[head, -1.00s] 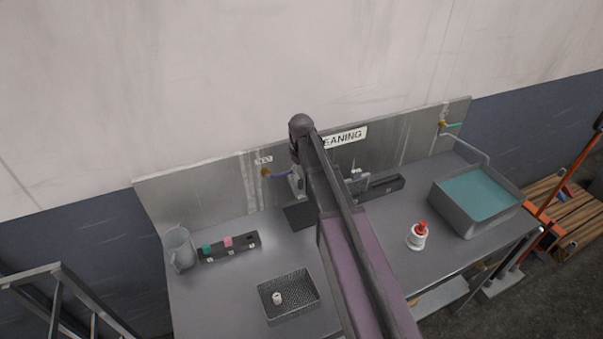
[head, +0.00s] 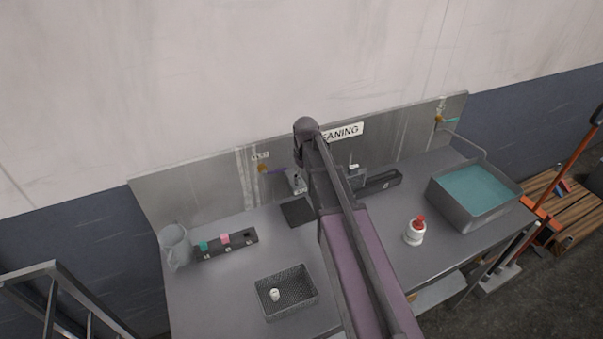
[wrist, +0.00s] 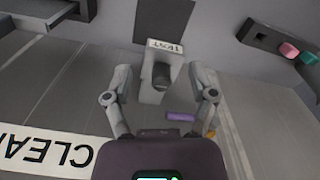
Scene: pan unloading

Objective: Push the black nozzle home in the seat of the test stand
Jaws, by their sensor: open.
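The grey test stand (wrist: 152,68), with a TEST label, stands in the middle of the wrist view. It is partly visible beside my arm in the head view (head: 298,182). A dark round piece, which looks like the black nozzle (wrist: 161,78), shows at the stand's near face. I cannot tell how deep it sits in the seat. My gripper (wrist: 161,71) is open, with one finger on each side of the stand and gaps visible to both. My arm hides the gripper in the head view.
A dark rack (head: 240,244) holds a teal and a pink piece, beside a clear jug (head: 175,245). A mesh basket (head: 301,306) with a small white part lies in front. A red-capped bottle (head: 414,232) and a water-filled basin (head: 450,208) stand right. A panel (head: 215,185) backs the bench.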

